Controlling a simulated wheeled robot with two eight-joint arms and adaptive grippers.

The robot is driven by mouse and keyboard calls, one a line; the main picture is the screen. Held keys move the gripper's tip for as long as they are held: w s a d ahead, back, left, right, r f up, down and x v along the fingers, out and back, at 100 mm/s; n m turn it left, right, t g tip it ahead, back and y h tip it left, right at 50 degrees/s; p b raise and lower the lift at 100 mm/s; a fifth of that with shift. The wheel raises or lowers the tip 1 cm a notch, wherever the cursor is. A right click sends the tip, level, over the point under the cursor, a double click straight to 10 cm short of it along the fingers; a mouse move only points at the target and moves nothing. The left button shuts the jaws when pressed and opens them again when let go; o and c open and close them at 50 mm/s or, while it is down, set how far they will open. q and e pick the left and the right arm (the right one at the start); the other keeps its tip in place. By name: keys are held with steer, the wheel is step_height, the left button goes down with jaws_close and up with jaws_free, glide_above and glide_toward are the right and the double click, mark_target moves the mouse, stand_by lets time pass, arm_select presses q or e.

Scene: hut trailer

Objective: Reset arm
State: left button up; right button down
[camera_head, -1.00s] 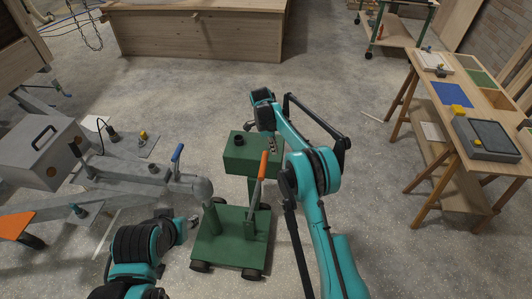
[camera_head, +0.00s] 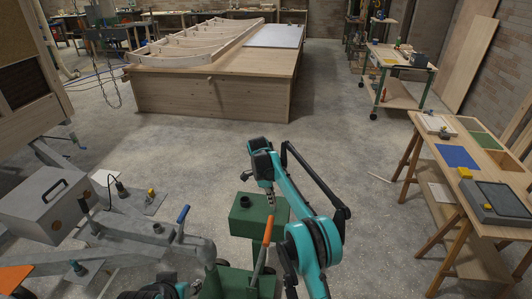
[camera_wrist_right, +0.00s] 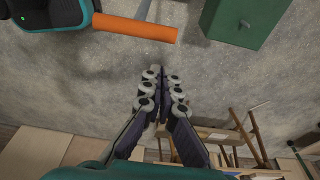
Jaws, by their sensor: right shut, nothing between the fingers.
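My right gripper (camera_head: 270,196) points down beside the right part of the green box (camera_head: 250,214) on the trailer's front stand. In the right wrist view its fingers (camera_wrist_right: 160,78) are together and empty, with bare floor beyond them. The orange-handled lever (camera_head: 267,231) stands close to my right arm and appears at the top of the wrist view (camera_wrist_right: 135,27). The green box's corner also shows there (camera_wrist_right: 243,20). Only a dark and teal part of my left arm shows at the bottom edge of the head view.
The grey trailer frame (camera_head: 142,229) with a grey case (camera_head: 45,202) is at left. A wooden table (camera_head: 490,152) at right bears a blue mat (camera_head: 457,156), a yellow piece (camera_head: 465,173) and a grey box (camera_head: 495,202). A large wooden platform (camera_head: 215,92) stands behind. Floor between is open.

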steer(key=s+d+r+n+t+y+b, duration=0.1)
steer(key=s+d+r+n, duration=0.3)
steer(key=r, duration=0.3)
steer(key=s+d+r+n+t, duration=0.1)
steer(key=s+r+n, duration=0.2)
steer(key=s+r, duration=0.25)
steer(key=s+d+r+n+t+y+b, duration=0.1)
steer(key=s+d+r+n, duration=0.15)
steer(key=s, duration=0.35)
steer(key=s+d+r+n+t, duration=0.1)
steer(key=s+r+n+t, duration=0.15)
steer(key=s, duration=0.35)
steer(key=s+d+f+n+t, duration=0.1)
steer(key=s+f+n, duration=0.3)
steer(key=s, duration=0.4)
steer(key=s+d+f+n+t+b, duration=0.1)
steer(key=s+f+n, duration=0.3)
steer(key=s, duration=0.5)
steer(key=shift+s+d+f+n, duration=0.15)
steer(key=shift+d+f+n, duration=0.3)
steer(key=shift+f, duration=0.15)
